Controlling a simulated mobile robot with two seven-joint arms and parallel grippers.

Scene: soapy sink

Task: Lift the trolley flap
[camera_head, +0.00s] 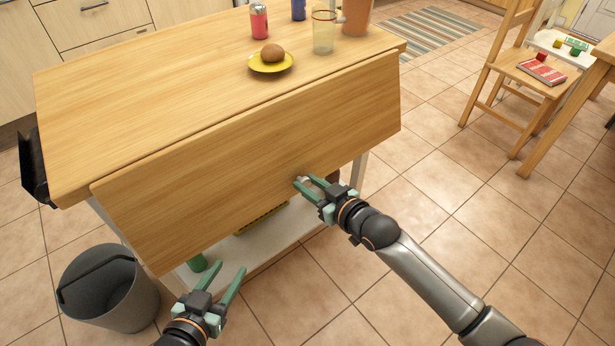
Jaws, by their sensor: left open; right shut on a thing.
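The trolley flap (250,140) is a broad light-wood panel along the near long edge of the trolley's top (150,85). It slopes down below the level of the top. My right gripper (305,181) is at the flap's lower part, right of its middle. It is shut on a small pale piece, seemingly a knob, at the flap's face; the fingers partly hide it. My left gripper (222,278) is open and empty, below and in front of the flap's lower left edge, apart from it.
On the top stand a yellow plate (270,63) with a brown round thing (272,53), a red can (259,22), a glass (323,33) and a terracotta pot (356,15). A grey bucket (105,290) stands at left. A chair (540,75) is at right. Tiled floor between is clear.

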